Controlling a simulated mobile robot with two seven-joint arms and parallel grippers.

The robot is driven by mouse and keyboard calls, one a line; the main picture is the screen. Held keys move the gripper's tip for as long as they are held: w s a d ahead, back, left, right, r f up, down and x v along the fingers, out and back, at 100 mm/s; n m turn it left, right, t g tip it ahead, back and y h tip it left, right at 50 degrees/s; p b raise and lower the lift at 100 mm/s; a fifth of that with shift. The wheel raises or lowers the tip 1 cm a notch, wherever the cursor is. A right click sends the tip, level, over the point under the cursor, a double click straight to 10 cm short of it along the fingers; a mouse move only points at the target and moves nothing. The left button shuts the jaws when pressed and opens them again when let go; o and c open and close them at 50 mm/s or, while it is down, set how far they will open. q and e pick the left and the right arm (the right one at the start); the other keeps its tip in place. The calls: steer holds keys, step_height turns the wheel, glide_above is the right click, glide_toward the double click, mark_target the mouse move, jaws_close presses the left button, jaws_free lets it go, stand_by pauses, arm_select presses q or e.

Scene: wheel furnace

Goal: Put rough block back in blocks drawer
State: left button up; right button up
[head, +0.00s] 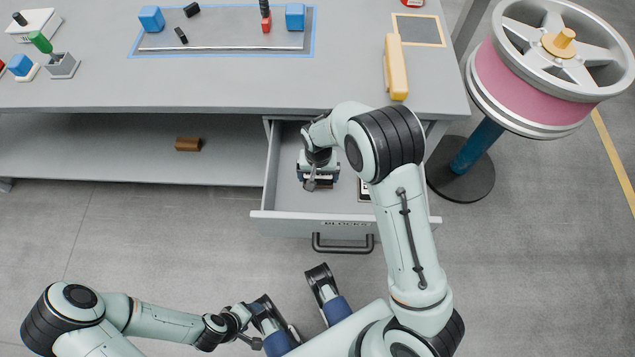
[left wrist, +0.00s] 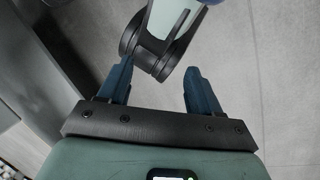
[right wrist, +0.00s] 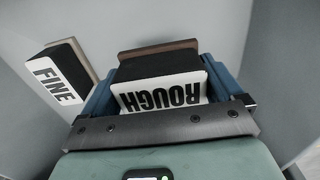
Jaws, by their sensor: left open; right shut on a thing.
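The rough block (right wrist: 162,94), black with a white face lettered ROUGH and a brown layer behind, sits between the blue fingers of my right gripper (right wrist: 160,84). That gripper is shut on it and is inside the open blocks drawer (head: 285,222), toward its left side in the head view (head: 318,180). The block is mostly hidden by the gripper there. Whether it touches the drawer floor cannot be told. My left gripper (left wrist: 158,75) is open and empty, over the floor away from the drawer.
The fine block (right wrist: 57,77) lies in the drawer beside the rough block, partly hidden by my right arm in the head view (head: 364,190). A brown block (head: 189,145) lies on the lower shelf. A wheel (head: 525,85) on a stand is right of the workbench (head: 350,80).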

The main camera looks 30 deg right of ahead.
arm_select(q)
steer(key=shift+w+a+f+t+b, duration=0.15)
steer(key=shift+w+a+f+b, duration=0.15)
steer(key=shift+w+f, duration=0.15)
steer(key=shift+w+a+f+t+b, duration=0.2)
steer(key=shift+w+f+b, duration=0.1)
steer(key=shift+w, duration=0.25)
arm_select(e)
steer(key=shift+f, duration=2.45)
steer(key=shift+f, duration=0.2)
steer(key=o, duration=0.7)
steer(key=shift+c, duration=0.2)
arm_select(q)
steer(key=shift+w+f, duration=0.1)
arm_select(e)
steer(key=shift+r, duration=0.15)
arm_select(q)
steer(key=s+d+r+g+p, duration=0.1)
steer(key=s+d+r+p, duration=0.1)
steer(key=s+r+p, duration=0.1)
steer(key=shift+s+r+g, duration=0.35)
steer(key=shift+s+r, duration=0.2)
steer(key=shift+s, duration=0.35)
arm_select(e)
step_height(320, 180, up, 12)
steer(key=shift+r, duration=0.1)
